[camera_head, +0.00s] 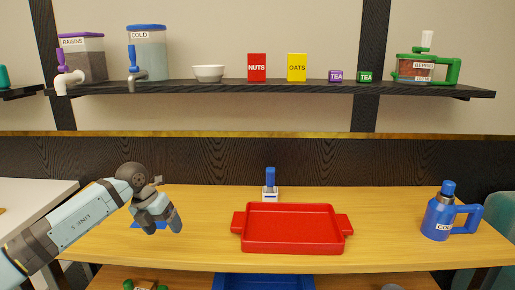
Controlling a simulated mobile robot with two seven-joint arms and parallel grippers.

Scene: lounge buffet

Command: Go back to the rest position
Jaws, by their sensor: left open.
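My left gripper (163,222) hangs over the left part of the wooden table, its fingers apart and nothing seen between them. A blue flat item (149,221) shows partly behind the gripper, and the gripper hides much of it. My left arm comes in from the lower left corner. My right gripper is not in view.
A red tray (292,228) sits empty on the wooden table (380,250). A white-and-blue dispenser (270,190) stands behind it. A blue jug (440,214) stands at right. A shelf (230,87) above holds dispensers, a bowl and boxes. A blue bin (262,281) is below.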

